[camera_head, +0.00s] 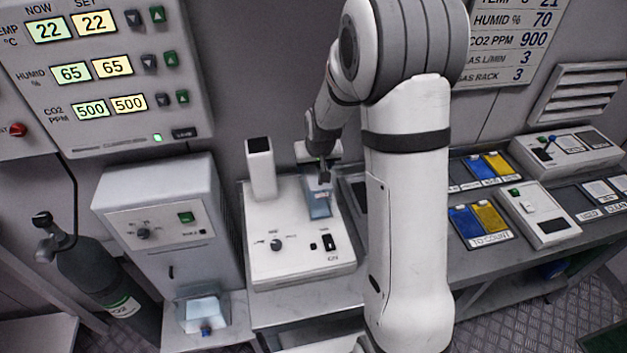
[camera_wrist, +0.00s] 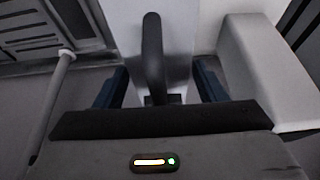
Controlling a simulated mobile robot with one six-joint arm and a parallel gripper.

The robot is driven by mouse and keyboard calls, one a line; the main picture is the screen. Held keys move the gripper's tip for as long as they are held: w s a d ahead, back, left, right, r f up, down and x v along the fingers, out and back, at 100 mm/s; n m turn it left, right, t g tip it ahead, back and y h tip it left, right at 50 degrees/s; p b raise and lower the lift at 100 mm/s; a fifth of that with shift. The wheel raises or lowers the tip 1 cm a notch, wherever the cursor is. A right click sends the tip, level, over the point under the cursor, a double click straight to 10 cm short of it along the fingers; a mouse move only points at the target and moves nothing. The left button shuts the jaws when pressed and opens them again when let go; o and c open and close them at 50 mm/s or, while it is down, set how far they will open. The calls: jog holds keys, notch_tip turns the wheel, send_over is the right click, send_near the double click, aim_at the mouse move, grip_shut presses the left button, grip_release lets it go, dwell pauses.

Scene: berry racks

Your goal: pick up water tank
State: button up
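A small translucent blue-grey tank (camera_head: 319,206) stands upright in the right part of the top of a white machine (camera_head: 300,262); I take it to be the water tank. My gripper (camera_head: 322,172) is just above it, and hides its upper part. In the wrist view a dark upright handle (camera_wrist: 152,55) stands between the two fingers of my gripper (camera_wrist: 158,85). The fingers are wide apart, with gaps on both sides of the handle, so my gripper looks open and empty. Whether the handle belongs to the tank is hard to tell.
A white block (camera_head: 260,168) rises beside the tank. A grey cabinet (camera_head: 160,215) stands left, with another clear container with a blue cap (camera_head: 203,312) at its foot. A gas cylinder (camera_head: 95,268) is further left. Labelled trays (camera_head: 480,225) and devices fill the right bench.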

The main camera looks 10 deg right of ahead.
jog(key=c, duration=1.1)
jog(key=shift+c, duration=0.2)
